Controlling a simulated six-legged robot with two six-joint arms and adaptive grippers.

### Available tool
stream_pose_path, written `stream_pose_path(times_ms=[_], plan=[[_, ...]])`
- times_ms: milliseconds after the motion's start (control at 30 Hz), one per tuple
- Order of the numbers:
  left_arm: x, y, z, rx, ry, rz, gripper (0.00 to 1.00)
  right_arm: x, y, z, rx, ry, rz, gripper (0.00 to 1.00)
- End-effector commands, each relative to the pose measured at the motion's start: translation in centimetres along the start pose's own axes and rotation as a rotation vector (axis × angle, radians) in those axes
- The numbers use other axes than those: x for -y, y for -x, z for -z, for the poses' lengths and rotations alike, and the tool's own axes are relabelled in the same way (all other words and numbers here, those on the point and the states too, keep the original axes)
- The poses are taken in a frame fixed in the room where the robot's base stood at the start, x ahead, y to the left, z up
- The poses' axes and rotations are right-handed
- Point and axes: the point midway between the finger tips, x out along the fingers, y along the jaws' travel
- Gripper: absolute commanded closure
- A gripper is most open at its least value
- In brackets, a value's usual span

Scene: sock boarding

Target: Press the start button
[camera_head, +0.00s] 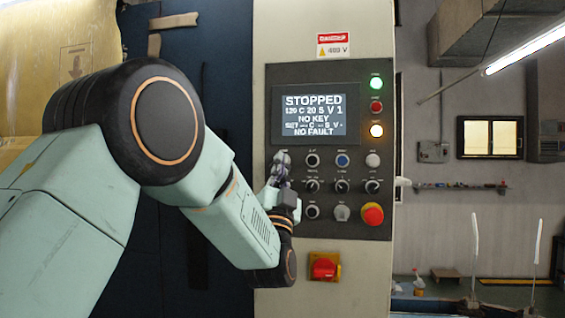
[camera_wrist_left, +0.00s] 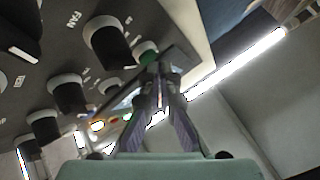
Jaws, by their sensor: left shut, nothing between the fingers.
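The control panel (camera_head: 330,225) is upright on a pale cabinet. Its screen (camera_head: 309,114) reads STOPPED, NO KEY and NO FAULT. My left gripper (camera_head: 281,158) is at the panel's left side, level with the upper row of buttons. In the left wrist view its fingers (camera_wrist_left: 160,72) are shut and empty. A green button (camera_wrist_left: 148,50) with a pale collar shows just beyond the fingertips; whether they touch it I cannot tell. In the head view the gripper hides that spot. My right gripper is not in view.
A black button (camera_head: 312,160), a blue button (camera_head: 342,160) and several knobs sit close by. A red mushroom button (camera_head: 372,214) is at lower right, and a red switch (camera_head: 325,267) is below the panel. Green (camera_head: 376,82) and amber (camera_head: 376,130) lamps glow.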

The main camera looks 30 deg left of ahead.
Motion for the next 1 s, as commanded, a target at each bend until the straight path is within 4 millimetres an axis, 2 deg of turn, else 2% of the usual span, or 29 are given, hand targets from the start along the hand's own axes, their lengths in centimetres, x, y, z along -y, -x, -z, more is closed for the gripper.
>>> stream_pose_path(times_ms=[1000], plan=[[-0.53, -0.7, -0.54, 0.0, 0.0, 0.0, 1.0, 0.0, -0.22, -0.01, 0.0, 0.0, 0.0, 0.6]])
